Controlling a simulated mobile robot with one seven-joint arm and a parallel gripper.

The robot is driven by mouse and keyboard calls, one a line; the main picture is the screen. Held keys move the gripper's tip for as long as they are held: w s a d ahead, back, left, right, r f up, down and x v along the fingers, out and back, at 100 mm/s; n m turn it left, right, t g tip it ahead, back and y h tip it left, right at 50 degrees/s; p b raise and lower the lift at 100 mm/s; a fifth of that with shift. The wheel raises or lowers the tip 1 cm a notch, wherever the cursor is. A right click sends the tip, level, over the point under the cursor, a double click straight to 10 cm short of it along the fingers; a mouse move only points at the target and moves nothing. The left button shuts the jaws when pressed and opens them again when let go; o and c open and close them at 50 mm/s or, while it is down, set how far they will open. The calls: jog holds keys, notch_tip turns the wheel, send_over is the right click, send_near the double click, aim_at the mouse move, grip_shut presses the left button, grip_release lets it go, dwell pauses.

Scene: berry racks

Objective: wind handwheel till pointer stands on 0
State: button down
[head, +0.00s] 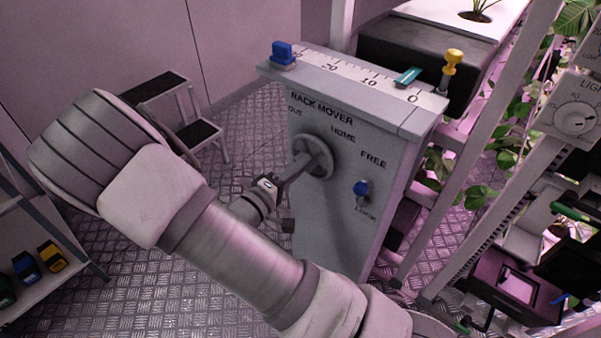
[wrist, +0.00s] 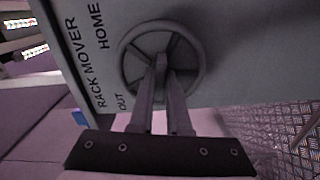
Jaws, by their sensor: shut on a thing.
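The grey spoked handwheel (head: 318,147) is on the front of the rack mover box (head: 345,220), below the words OUT and HOME. My gripper (head: 300,168) is shut on the handwheel near its middle; the fingers hide part of the spokes. In the wrist view, the wheel's round rim (wrist: 203,62) surrounds my fingertips (wrist: 168,70). The teal pointer (head: 408,76) lies on the white scale (head: 345,72) on top of the box. It stands between the 10 and 0 marks, short of the 0.
A blue-knobbed lever (head: 361,189) sits between FREE and LOCK. A blue stop (head: 283,55) and a yellow knob (head: 452,62) stand at the scale's ends. A step stool (head: 185,115) stands behind left, and plant racks (head: 490,160) on the right. Floor at left is partly clear.

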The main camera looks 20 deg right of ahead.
jog(key=shift+a+f+m+b, duration=0.1)
jog(key=shift+f+m+b, duration=0.05)
jog(key=shift+m+b, duration=1)
jog(key=shift+m, duration=0.25)
jog(key=c, duration=0.9)
grip_release()
jog(key=p+v, duration=0.3)
jog(key=v, duration=1.4)
jog(key=shift+s+a, duration=0.1)
jog(key=shift+s, duration=0.05)
